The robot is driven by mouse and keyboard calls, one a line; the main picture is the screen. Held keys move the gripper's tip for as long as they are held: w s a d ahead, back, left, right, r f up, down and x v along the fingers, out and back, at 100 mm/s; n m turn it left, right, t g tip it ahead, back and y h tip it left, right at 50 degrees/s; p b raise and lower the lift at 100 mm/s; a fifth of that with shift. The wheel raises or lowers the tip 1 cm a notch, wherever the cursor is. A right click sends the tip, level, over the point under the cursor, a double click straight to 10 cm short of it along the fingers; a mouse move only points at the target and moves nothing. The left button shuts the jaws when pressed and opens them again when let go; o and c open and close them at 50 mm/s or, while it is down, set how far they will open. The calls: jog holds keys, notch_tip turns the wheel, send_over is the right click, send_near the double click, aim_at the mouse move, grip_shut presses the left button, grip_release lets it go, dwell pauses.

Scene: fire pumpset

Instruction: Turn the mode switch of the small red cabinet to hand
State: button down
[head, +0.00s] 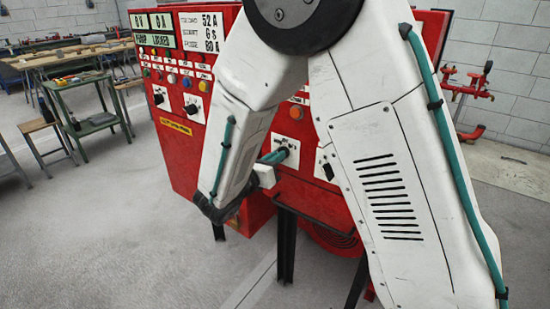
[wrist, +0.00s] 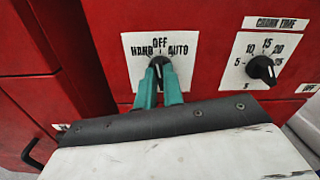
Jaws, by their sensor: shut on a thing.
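The small red cabinet (head: 310,195) stands on dark legs in the middle of the head view, partly hidden by my arm. In the wrist view its red face (wrist: 215,65) carries a white plate (wrist: 132,48) marked HAND at left, OFF at top and AUTO at right. The black mode switch (wrist: 158,62) sits on this plate, and its upper end appears to point up near OFF. My gripper (wrist: 160,80) has its teal fingers shut on the switch from both sides. In the head view my gripper (head: 276,157) reaches the white plate (head: 292,150).
A CRANK TIME dial (wrist: 262,68) is close to the right of the switch. A larger red cabinet (head: 168,155) with displays, buttons and knobs stands at left. A green workbench (head: 85,105) and a stool (head: 47,138) are further left. The grey floor at front left is clear.

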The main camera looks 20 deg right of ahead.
jog(key=n, duration=0.6)
jog(key=shift+w+n, duration=0.1)
jog(key=shift+n, duration=0.3)
dwell(0.4)
jog(key=c, duration=1.5)
grip_release()
jog(key=v, duration=0.8)
